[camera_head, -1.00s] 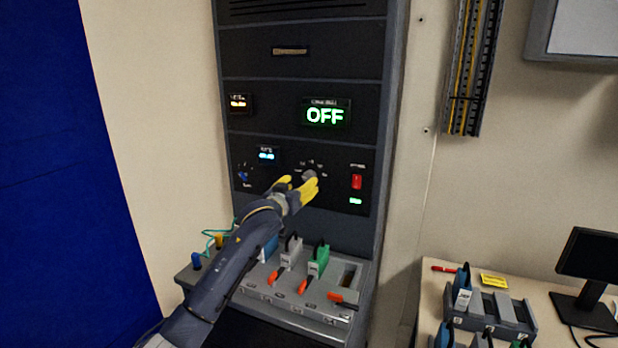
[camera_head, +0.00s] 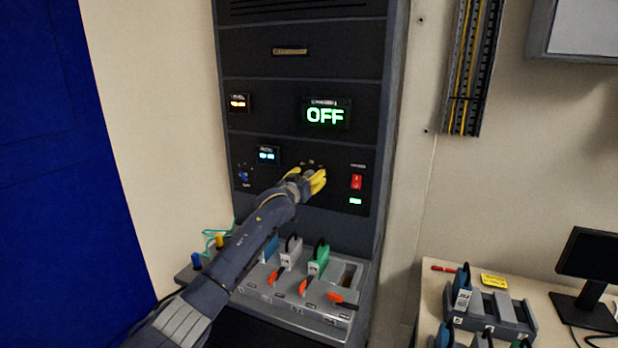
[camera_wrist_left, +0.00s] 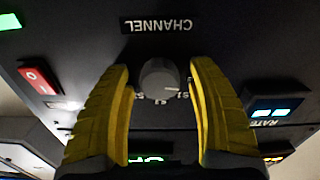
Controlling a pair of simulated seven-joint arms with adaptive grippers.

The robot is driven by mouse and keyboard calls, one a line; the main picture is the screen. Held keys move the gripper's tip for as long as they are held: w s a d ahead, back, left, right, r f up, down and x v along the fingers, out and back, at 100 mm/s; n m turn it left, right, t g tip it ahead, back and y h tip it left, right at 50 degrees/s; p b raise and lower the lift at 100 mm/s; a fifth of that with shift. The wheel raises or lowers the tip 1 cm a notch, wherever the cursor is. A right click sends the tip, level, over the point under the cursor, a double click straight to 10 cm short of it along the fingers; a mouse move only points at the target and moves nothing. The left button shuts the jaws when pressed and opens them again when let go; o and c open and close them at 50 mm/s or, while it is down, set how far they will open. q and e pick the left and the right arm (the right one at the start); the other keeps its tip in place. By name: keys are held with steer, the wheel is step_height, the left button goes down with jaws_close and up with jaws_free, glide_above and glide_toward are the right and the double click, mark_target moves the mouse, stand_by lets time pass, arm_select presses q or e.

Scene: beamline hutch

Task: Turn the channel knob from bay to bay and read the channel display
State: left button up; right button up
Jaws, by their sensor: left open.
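The channel knob (camera_wrist_left: 158,76) is a round grey dial on the black panel, seen upside down in the left wrist view under the CHANNEL label (camera_wrist_left: 158,26). Small position marks ring it. In the head view the knob is hidden behind my left gripper. My left gripper (camera_head: 312,183) is open, its yellow fingers on either side of the knob, with gaps visible between fingers and knob. The channel display (camera_head: 325,115) above it reads OFF in green; its lower part also shows in the wrist view (camera_wrist_left: 152,159). My right gripper is not in view.
A red switch (camera_head: 356,182) is right of the knob. A small blue-lit display (camera_head: 267,155) and a blue toggle (camera_head: 243,176) are left. Below, a grey shelf (camera_head: 290,311) holds plugs with coloured handles. A side table with a monitor (camera_head: 588,256) stands right.

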arm_select(q)
jaws_close()
stand_by(0.5)
steer(key=shift+r, duration=0.1)
steer(key=m, duration=0.4)
steer(key=shift+d+r+m, duration=0.1)
steer(key=shift+m, duration=1.7)
